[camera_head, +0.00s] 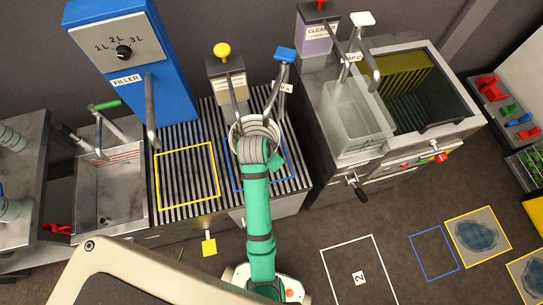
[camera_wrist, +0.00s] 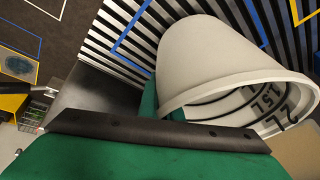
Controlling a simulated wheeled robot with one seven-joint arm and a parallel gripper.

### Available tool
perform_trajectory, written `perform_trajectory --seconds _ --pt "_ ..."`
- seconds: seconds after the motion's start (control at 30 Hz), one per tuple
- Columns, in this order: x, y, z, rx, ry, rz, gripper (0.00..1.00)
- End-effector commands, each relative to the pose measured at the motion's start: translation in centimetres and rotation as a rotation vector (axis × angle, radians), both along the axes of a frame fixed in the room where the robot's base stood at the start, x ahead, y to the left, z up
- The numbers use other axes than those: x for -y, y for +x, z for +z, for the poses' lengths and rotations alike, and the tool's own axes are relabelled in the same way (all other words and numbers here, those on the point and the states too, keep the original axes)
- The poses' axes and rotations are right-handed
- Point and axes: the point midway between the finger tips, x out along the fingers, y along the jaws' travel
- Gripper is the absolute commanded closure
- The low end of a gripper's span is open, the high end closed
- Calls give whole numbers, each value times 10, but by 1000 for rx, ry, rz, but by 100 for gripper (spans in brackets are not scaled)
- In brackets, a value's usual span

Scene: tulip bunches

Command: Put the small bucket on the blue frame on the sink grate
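The small bucket (camera_head: 243,122) is white and round, with litre marks inside. It is at the upper part of the blue frame (camera_head: 231,180) on the sink grate (camera_head: 298,165). In the wrist view the bucket (camera_wrist: 205,55) has its mouth toward the camera, with grate bars and blue lines behind it. I cannot tell whether it touches the grate. My gripper (camera_head: 263,152) is at the bucket's near side. A green finger (camera_wrist: 160,103) shows beside the bucket wall in the wrist view. The other finger is hidden, so its grip is unclear.
A yellow frame (camera_head: 216,165) lies on the grate to the left. Behind stand the blue filler (camera_head: 168,75) and a dispenser with a yellow knob (camera_head: 221,50). A translucent container (camera_head: 355,115) stands on the right by a basin. A metal sink (camera_head: 112,190) is on the left.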

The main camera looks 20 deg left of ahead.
Motion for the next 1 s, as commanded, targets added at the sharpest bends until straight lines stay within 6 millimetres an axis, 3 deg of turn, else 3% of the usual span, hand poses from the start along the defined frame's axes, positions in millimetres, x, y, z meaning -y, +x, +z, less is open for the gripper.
perform_trajectory --seconds 0.13,0.43,0.53,0.83,1.0 --pt "-1 0 -17 0 0 1 100" --pt "-1 0 -18 2 1 2 100" --pt "-1 0 -18 1 0 1 76" --pt "-1 0 -17 2 1 2 76" --pt "-1 -1 -4 5 1 0 76"
